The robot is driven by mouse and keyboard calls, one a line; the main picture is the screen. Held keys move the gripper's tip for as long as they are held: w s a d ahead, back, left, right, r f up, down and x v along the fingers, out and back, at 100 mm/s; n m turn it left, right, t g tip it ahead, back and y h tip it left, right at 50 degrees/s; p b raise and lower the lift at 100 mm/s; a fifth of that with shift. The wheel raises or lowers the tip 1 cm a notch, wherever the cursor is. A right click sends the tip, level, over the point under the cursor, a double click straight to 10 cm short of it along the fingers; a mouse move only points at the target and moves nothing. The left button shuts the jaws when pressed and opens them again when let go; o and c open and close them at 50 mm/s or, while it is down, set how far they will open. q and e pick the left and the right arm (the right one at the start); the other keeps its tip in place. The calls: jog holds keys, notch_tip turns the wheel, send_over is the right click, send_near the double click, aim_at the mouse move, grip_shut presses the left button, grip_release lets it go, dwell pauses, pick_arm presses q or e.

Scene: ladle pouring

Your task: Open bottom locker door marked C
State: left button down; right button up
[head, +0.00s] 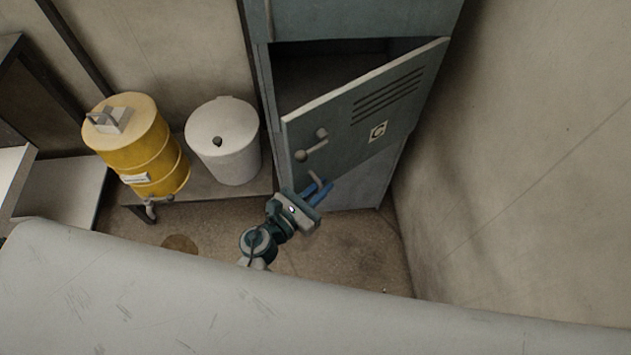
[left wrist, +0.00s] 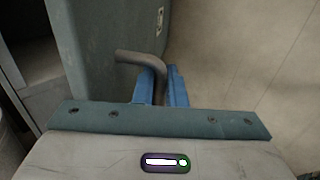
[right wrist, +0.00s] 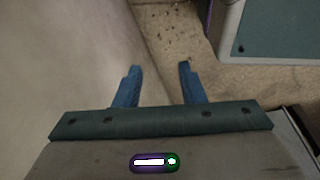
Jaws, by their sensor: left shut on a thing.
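The grey-green locker door marked C (head: 345,125) stands partly open in the head view, its free edge swung out to the left. Its white C label (head: 377,131) and vent slots show on the front face. My left gripper (head: 319,189) is at the lower part of the door, with blue fingers shut on a bent grey handle (head: 316,177). In the left wrist view the handle (left wrist: 138,57) runs from beside the door (left wrist: 105,65) down between the fingers (left wrist: 161,90). My right gripper (right wrist: 158,80) is open and empty in the right wrist view.
The dark locker inside (head: 320,75) shows behind the door. A yellow drum (head: 150,150) and a white bin (head: 225,140) stand on a low bench left of the locker. A bare wall (head: 530,150) is close on the right. Floor (head: 340,250) shows below the door.

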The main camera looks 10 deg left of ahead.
pick_arm(q)
jog(key=c, duration=1.6)
grip_release()
jog(key=shift+w, duration=0.1)
